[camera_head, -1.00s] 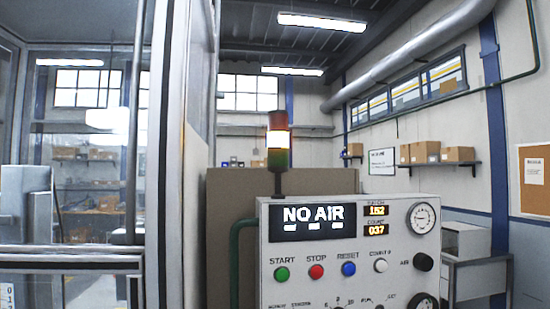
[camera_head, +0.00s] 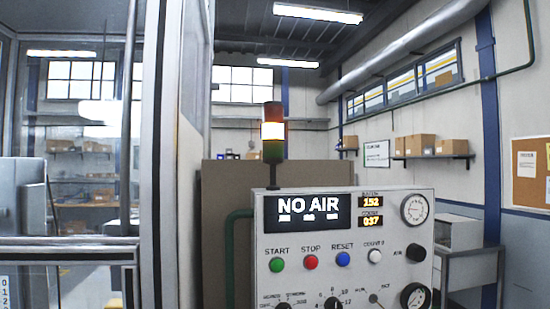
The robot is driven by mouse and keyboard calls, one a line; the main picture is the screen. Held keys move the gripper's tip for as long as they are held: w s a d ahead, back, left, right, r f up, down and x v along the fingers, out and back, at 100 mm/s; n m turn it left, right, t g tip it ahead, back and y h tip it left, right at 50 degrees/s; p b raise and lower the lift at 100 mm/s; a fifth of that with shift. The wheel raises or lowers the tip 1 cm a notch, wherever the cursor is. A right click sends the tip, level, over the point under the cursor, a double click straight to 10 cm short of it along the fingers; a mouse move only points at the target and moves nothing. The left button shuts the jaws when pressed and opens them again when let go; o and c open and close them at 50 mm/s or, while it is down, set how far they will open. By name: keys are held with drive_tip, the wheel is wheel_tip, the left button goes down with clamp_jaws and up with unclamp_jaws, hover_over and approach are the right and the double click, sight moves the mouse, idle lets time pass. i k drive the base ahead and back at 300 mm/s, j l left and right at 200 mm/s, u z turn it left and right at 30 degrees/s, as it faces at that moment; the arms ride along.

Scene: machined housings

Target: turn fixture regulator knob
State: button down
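A light grey control panel (camera_head: 300,258) stands at the lower right, and the frame's bottom edge cuts it off. Its display (camera_head: 308,212) reads "NO AIR". A black knob labelled AIR (camera_head: 416,252) sits on the panel's right side, between an upper round gauge (camera_head: 414,209) and a lower gauge (camera_head: 414,296). Another black knob (camera_head: 333,304) with a numbered dial is partly cut off at the bottom. I cannot tell which knob is the fixture regulator. My gripper is not in view.
Green, red, blue and white buttons (camera_head: 311,262) line the panel's middle. A framed glass enclosure (camera_head: 150,150) fills the left. A grey table (camera_head: 470,252) stands at right.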

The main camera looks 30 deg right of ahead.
sight(415, 252)
drive_tip(key=z, duration=1.6)
